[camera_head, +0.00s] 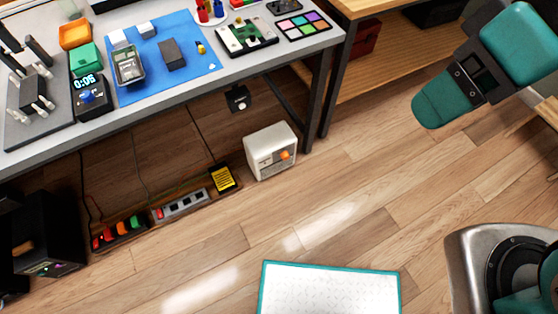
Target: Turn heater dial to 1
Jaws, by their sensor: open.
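The heater (270,148) is a small white box standing upright on the wooden floor, near the right end of the desk. Its orange dial (285,155) is on the front face, toward the right. The dial's number marks are too small to read, so I cannot tell its setting. Teal and dark links of my arm show at the upper right, well apart from the heater. My gripper itself is not in view. Nothing of mine touches the heater or its dial.
A grey desk (175,92) with electronics and a blue mat (205,62) stands above and left of the heater. A dark desk leg (325,95) is close on its right. A power strip (183,206) and yellow-black item (222,179) lie left. Floor in front is open, before a white teal-edged panel (330,290).

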